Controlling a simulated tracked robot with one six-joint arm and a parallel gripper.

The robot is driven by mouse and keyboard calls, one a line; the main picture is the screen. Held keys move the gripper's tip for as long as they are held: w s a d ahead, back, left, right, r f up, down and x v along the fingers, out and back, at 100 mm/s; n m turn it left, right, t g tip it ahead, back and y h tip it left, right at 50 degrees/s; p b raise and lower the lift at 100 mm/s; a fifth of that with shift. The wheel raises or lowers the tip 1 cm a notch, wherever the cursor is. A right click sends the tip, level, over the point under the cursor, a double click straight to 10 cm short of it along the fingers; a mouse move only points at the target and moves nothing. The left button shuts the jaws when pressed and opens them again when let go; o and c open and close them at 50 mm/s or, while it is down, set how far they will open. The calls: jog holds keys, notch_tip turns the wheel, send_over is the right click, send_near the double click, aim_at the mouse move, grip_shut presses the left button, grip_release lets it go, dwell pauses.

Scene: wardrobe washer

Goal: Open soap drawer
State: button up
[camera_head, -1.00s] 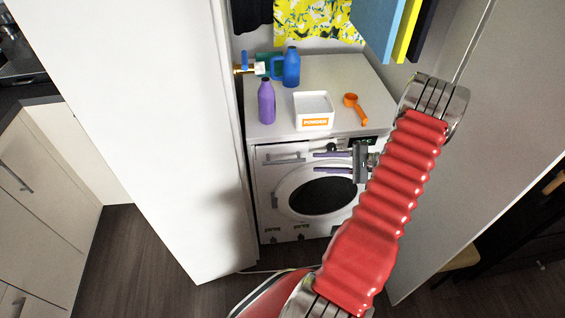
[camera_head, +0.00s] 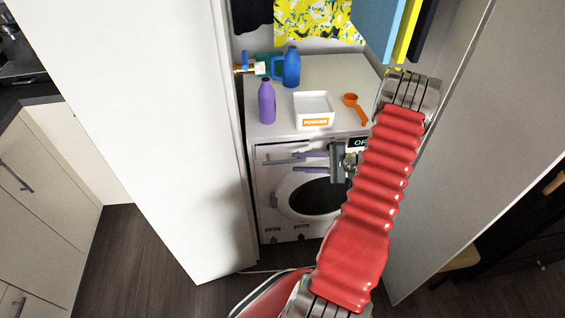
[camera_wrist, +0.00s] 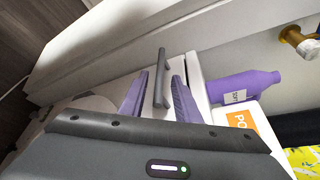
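The white washing machine (camera_head: 262,200) stands in a narrow space between white panels. Its soap drawer (camera_head: 275,152) is at the upper left of the front and looks shut. My gripper (camera_head: 294,162) is at the upper front of the machine, its purple fingers pointing left toward the drawer. In the wrist view, my gripper (camera_wrist: 161,75) is open, with the grey drawer handle (camera_wrist: 160,78) between the two fingers. A gap shows on both sides of the handle. I cannot tell exactly how far the fingers reach past it.
On the machine's top are a purple bottle (camera_head: 266,102), a blue jug (camera_head: 290,68), a white powder box (camera_head: 314,110) and an orange scoop (camera_head: 355,108). A tall white panel (camera_head: 150,120) stands close on the left, another panel (camera_head: 480,150) on the right.

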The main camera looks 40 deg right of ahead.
aim_at(290, 162)
jog(key=x, duration=0.6)
jog(key=shift+w+a, duration=0.15)
jog(key=shift+w, duration=0.05)
grip_shut()
dwell(0.4)
